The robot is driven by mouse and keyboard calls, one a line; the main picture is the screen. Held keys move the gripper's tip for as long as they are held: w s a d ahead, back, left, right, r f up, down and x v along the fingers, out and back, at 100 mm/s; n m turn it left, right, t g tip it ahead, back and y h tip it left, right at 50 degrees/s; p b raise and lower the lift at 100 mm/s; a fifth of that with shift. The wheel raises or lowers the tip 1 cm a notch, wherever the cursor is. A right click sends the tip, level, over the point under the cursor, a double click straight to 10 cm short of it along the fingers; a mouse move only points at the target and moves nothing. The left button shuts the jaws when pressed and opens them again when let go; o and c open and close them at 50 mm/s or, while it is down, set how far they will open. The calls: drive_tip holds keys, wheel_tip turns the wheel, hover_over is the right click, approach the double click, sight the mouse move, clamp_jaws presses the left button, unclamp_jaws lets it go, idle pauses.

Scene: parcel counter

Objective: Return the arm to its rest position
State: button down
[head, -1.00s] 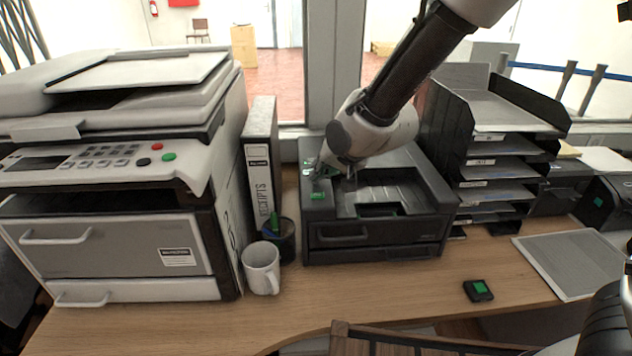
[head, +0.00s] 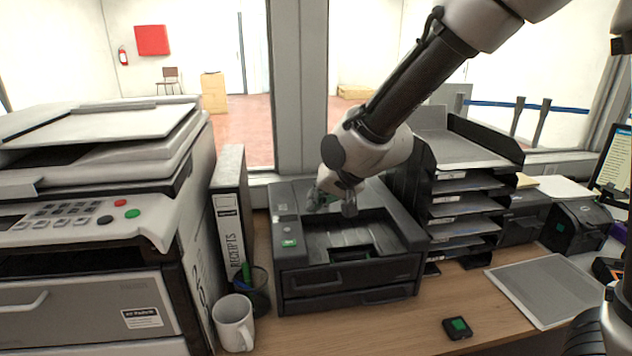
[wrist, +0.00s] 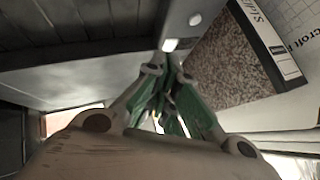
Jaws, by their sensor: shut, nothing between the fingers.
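My gripper (head: 322,200) is over the left part of the black printer (head: 350,277) on the counter, low and close to its top. My arm reaches down to it from the upper right in the head view. In the wrist view my gripper (wrist: 172,105) shows its green fingers close together with nothing held between them. I cannot tell whether the fingertips touch the printer.
A copier (head: 90,220) stands at the left, with a receipts binder (head: 230,215), a pen cup (head: 257,292) and a white mug (head: 234,322) beside it. A tray stack (head: 465,205) is close on the right. A small black device (head: 457,328) lies in front.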

drive_tip(key=s+d+r+h, duration=0.1)
drive_tip(key=s+d+r, duration=0.15)
drive_tip(key=d, duration=0.65)
drive_tip(key=s+d+r+h, duration=0.1)
drive_tip(key=d+r, duration=0.3)
drive_tip(key=d, duration=0.5)
drive_tip(key=s+d+r+h, duration=0.2)
drive_tip(key=d+r, duration=0.1)
drive_tip(key=d, duration=0.6)
drive_tip(key=s+d+m+g+h, duration=0.1)
drive_tip(key=s+d+h, duration=0.1)
drive_tip(key=s+d, duration=1.2)
drive_tip(key=s, duration=0.3)
drive_tip(key=shift+r+g, duration=0.4)
